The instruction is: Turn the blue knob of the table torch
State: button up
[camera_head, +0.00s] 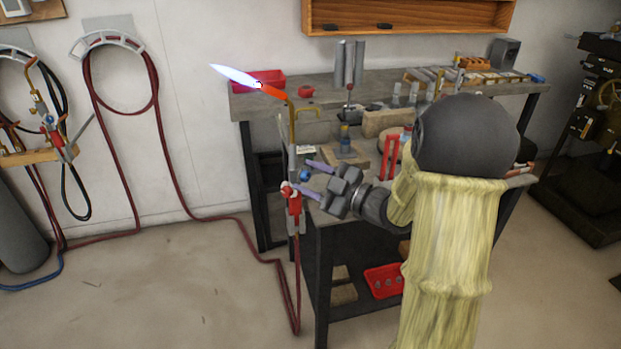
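A pale blue-white flame (235,75) points up and left from the tip. The small blue knob (304,175) is on the torch's right side, and a red knob (286,190) is on its left. My gripper (301,175) reaches in from the right. Its two purple fingers are apart, one above and one below the blue knob. I cannot tell whether they touch it.
The workbench (370,92) holds a red box (258,82), metal tubes and several tools. A red hose (250,240) runs from the torch across the floor to the left wall. A red tray (384,281) sits on the lower shelf. The floor at front left is mostly clear.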

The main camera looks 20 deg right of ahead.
jog(key=shift+d, duration=0.1)
jog(key=v, duration=1.7)
jog(key=shift+s, duration=0.15)
jog(key=shift+d, duration=0.1)
dwell(0.8)
